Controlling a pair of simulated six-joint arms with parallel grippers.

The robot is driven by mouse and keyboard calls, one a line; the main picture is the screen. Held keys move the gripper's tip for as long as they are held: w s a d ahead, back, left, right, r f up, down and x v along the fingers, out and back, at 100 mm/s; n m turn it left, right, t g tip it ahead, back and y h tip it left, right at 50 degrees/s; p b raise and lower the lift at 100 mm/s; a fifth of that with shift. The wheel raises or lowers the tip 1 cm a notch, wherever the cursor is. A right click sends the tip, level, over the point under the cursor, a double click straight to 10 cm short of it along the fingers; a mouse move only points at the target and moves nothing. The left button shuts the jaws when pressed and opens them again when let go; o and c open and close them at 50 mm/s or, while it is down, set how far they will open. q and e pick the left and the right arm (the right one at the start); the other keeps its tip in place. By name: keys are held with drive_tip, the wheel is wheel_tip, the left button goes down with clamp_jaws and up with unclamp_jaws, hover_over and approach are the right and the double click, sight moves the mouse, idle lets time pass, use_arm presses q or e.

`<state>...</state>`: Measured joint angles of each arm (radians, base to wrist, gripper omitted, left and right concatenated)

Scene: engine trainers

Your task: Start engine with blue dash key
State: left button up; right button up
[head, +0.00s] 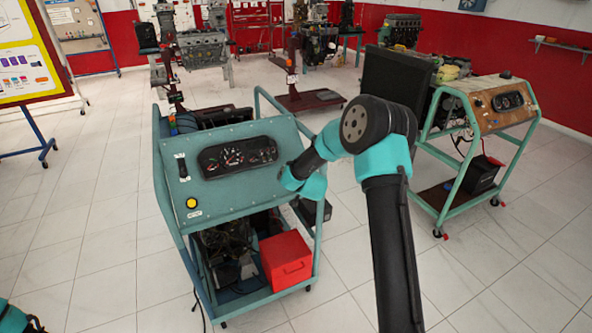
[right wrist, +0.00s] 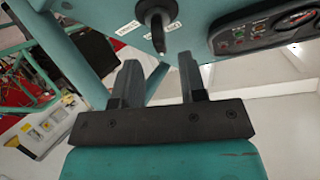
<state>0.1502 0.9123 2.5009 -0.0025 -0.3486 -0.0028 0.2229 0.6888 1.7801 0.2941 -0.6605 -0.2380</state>
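The blue dash panel (head: 225,165) stands tilted on a wheeled teal frame at the centre of the head view. A small dark key (head: 183,167) is at its upper left, beside the gauge cluster (head: 238,157). In the right wrist view the key (right wrist: 156,30) sticks out from the panel, close to white labels. My right gripper (right wrist: 157,64) is open and empty, with the key beyond the gap between its fingertips; no contact shows. In the head view my right arm reaches the panel's right side, and its fingers cannot be made out. Only a piece of my left arm shows at bottom left.
A yellow button (head: 191,203) is on the panel's lower left. A red box (head: 286,259) sits on the frame's lower shelf. A second trainer with a tan panel (head: 495,107) stands to the right. The tiled floor (head: 105,215) to the left is clear.

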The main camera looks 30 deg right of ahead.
drive_tip(key=shift+x, duration=2.65)
drive_tip(key=c, duration=0.6)
